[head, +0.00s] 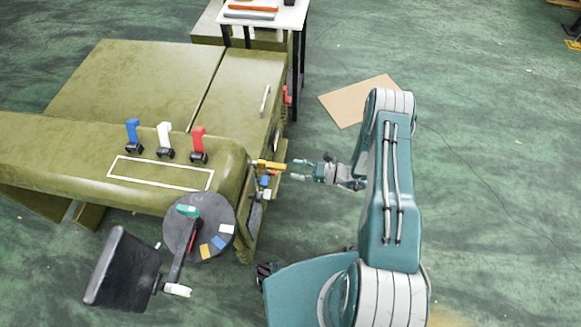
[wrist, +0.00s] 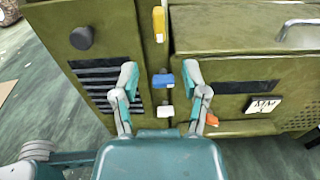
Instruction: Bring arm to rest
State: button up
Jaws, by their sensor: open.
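My arm (head: 388,185) is stretched up and forward from my base in the head view, with its forearm bent back to the left. My gripper (head: 296,169) points left at the side of the green chassis (head: 150,75) and holds nothing. In the wrist view my gripper (wrist: 160,97) has its two fingers spread apart. A blue switch (wrist: 163,80) and a white switch (wrist: 165,111) show between the fingers. A yellow lever (wrist: 158,22) stands above them. I cannot tell whether a finger touches the chassis.
Blue (head: 133,131), white (head: 165,135) and red (head: 198,140) levers stand on the chassis top. A round dial (head: 205,240) and a black seat (head: 122,270) are at the lower left. A white table (head: 268,14) stands at the back. A cardboard sheet (head: 355,98) lies on the floor.

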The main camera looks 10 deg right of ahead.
dwell(0.4)
jog(key=s+a+r+n+g+h, duration=0.1)
jog(key=r+n+g+h, duration=0.2)
jog(key=r, duration=0.6)
jog(key=s+a+r+n+g+h, duration=0.1)
jog(key=s+r+n+g, duration=0.15)
jog(key=r+n, duration=0.45)
jog(key=s+a+r+n+g+h, duration=0.1)
jog(key=r+n+g+h, duration=0.15)
jog(key=r, duration=0.75)
jog(key=s+d+r+n+t+h, duration=0.3)
jog(key=s+r+n+h, duration=0.2)
jog(key=s+r, duration=0.3)
jog(key=s+d+r+n+t+h, duration=0.3)
jog(key=s+r+n+t+h, duration=0.1)
jog(key=s+r, duration=0.5)
jog(key=shift+d+r+n+h, duration=0.15)
jog(key=shift+r+n+h, duration=0.2)
jog(key=shift+r+h, duration=0.35)
